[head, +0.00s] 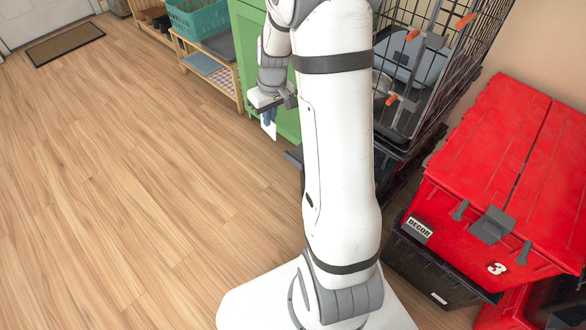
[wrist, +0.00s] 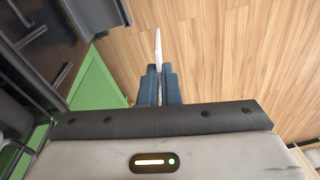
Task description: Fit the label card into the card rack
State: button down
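My gripper (wrist: 159,85) is shut on the label card (wrist: 158,46), which shows edge-on as a thin white strip between the two blue-grey fingers in the wrist view. In the head view my gripper (head: 268,115) is small and far up the picture, in front of the green cabinet, with the white card (head: 269,130) hanging below it. The card is clear of the floor in the wrist view and touches nothing I can see. I cannot make out the card rack in either view.
A green cabinet (head: 287,118) stands beside my gripper. A black wire cage (head: 425,70) is right of my arm. Red totes (head: 500,160) with a DECOR label (head: 419,228) are stacked at the right, a black tote (head: 430,275) among them. Wooden floor (head: 130,190) at the left is clear.

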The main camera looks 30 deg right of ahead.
jog(key=shift+s+d+f+n+b, duration=0.45)
jog(key=shift+d+f+b, duration=0.65)
jog(key=shift+f, duration=1.2)
jog(key=shift+s+d+f+n+b, duration=0.2)
jog(key=shift+s+d+f+b, duration=0.65)
jog(key=shift+f, duration=1.45)
jog(key=shift+s+d+f+n+b, duration=0.3)
jog(key=shift+d+f+b, duration=1)
jog(key=shift+f, duration=1)
jog(key=shift+w, duration=0.1)
jog(key=shift+a+f, duration=0.1)
jog(key=shift+f, duration=0.05)
jog(key=c, duration=1.6)
grip_release()
jog(key=shift+c, duration=0.2)
